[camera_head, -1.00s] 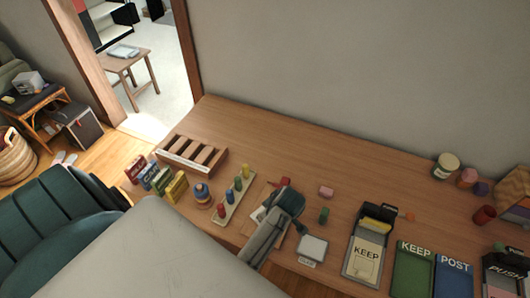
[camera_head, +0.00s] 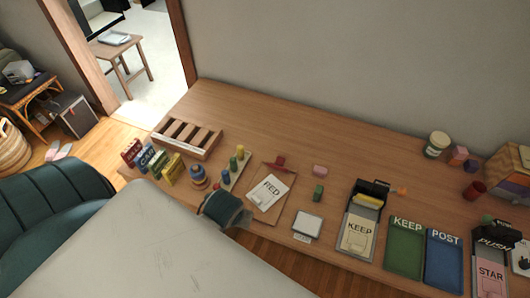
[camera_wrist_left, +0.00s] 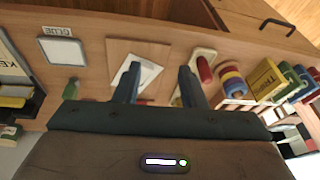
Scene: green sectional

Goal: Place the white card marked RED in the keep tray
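The white card marked RED (camera_head: 270,189) lies on a brown board (camera_head: 254,207) on the wooden table, below a red clip-like piece (camera_head: 279,162). The keep tray (camera_head: 405,247) is green, labelled KEEP, and looks empty, to the right of the card. My left gripper (camera_head: 243,217) is at the table's front edge, just left of and nearer than the board. In the left wrist view its two fingers (camera_wrist_left: 159,86) are apart with nothing held, and the left finger partly covers the card (camera_wrist_left: 147,74). My right gripper is not in view.
A blue POST tray (camera_head: 444,261) adjoins the keep tray. A grey holder with a KEEP card (camera_head: 357,234) and a white pad (camera_head: 307,225) stand between board and trays. Coloured pegs (camera_head: 235,167) and small boxes (camera_head: 158,160) are left.

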